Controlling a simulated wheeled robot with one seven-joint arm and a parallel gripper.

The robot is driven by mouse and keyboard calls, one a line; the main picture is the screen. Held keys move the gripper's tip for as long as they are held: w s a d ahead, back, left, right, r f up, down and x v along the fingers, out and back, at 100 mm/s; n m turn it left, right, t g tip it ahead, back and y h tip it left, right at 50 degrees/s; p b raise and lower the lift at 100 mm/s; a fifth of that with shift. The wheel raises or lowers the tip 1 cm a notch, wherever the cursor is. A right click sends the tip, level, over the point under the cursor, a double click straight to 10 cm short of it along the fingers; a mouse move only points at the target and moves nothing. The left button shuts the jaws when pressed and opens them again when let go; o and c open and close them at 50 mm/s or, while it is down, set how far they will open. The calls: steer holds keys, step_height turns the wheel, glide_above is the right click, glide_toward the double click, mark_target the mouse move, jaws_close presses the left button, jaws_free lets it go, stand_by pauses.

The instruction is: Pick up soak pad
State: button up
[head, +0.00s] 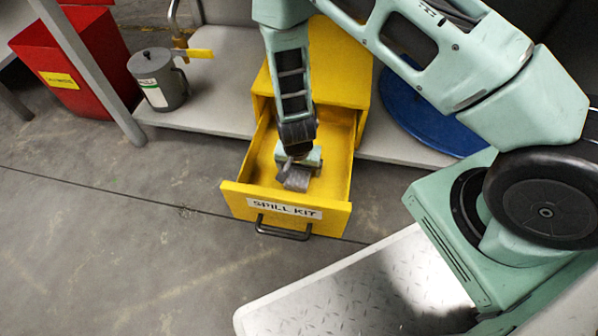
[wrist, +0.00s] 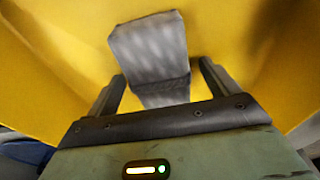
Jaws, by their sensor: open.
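The soak pad (head: 298,180) is a grey, folded, quilted-looking piece inside the open yellow drawer (head: 236,193) labelled SPILL KIT. In the wrist view the soak pad (wrist: 150,50) is ahead of and between the fingers, with its lower part between them. My gripper (head: 297,172) reaches down into the drawer from above, over the pad. In the wrist view my gripper (wrist: 160,90) is open, with one finger on each side of the pad. Whether the fingers touch the pad is not clear. The pad's far side is partly hidden in the head view by my gripper.
The yellow cabinet (head: 345,65) stands behind the drawer on a grey shelf (head: 215,100). A grey can (head: 160,82) and a red bin (head: 75,60) are at the left. A blue disc (head: 415,115) is at the right. The floor in front is clear at left.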

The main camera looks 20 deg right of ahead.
steer(key=c, duration=1.2)
steer(key=shift+o, duration=0.2)
steer(key=shift+r, duration=0.1)
step_height(320, 180, up, 10)
steer(key=p, duration=0.6)
